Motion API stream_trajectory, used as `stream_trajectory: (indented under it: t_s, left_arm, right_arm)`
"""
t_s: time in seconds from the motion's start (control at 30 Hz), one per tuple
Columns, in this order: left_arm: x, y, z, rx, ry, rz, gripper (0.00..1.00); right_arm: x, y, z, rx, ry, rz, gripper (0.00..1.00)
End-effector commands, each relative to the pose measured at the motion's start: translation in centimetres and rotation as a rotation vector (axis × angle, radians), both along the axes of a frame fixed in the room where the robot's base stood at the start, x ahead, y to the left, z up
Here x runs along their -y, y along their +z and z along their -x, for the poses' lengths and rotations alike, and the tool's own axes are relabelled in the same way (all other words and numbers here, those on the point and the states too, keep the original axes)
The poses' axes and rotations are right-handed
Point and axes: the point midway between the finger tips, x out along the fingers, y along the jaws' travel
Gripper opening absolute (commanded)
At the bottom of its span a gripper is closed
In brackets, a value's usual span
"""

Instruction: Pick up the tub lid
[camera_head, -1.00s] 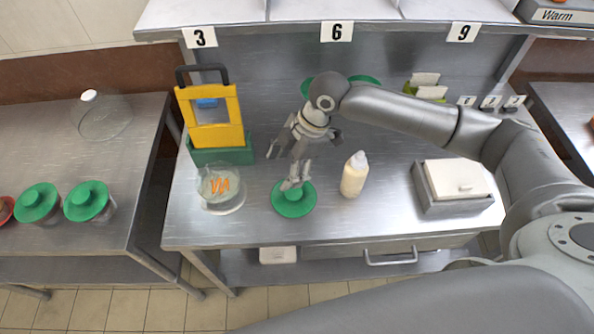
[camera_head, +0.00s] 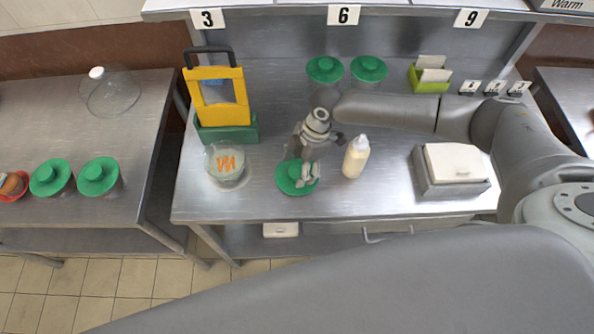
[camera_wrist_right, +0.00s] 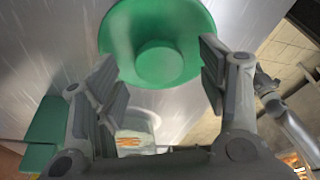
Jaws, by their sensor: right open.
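The tub lid (camera_head: 288,184) is a round green disc with a raised centre knob. It lies on the steel counter between a clear container and a squeeze bottle. My right gripper (camera_head: 300,172) is open above it and partly covers it in the head view. In the right wrist view the green lid (camera_wrist_right: 158,28) fills the top middle, with its knob between the open fingers of my right gripper (camera_wrist_right: 158,85). No contact shows clearly. My left gripper (camera_wrist_right: 268,88) appears small at the right of the wrist view; its jaw state is unclear.
A clear container (camera_head: 225,172) with orange strips stands left of the lid, a cream squeeze bottle (camera_head: 356,158) close on its right. A yellow-and-green stand (camera_head: 228,132) is behind left. A grey box (camera_head: 430,183) stands right. Two green-lidded tubs (camera_head: 325,68) stand at the back.

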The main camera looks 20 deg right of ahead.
Motion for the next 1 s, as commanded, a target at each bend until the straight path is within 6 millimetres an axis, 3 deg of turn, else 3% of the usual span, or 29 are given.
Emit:
stream_trajectory:
  t_s: [0.13,0.37,0.67,1.0]
  left_arm:
    - [0.11,0.34,-0.08,0.002,0.001,0.001,0.4]
    - [0.39,0.3,-0.29,0.005,0.002,0.005,0.4]
    - [0.49,0.3,-0.36,0.006,0.001,0.007,0.4]
    - [0.47,0.29,-0.36,0.006,0.002,0.006,0.4]
  right_arm:
    - [-0.33,-1.08,0.05,0.0,0.001,0.0,0.66]
    - [-0.34,-1.27,0.05,0.001,0.001,0.0,0.66]
    - [-0.33,-1.23,0.05,0.001,0.0,0.0,0.29]
    - [-0.3,-1.22,0.06,0.0,0.0,0.0,0.27]
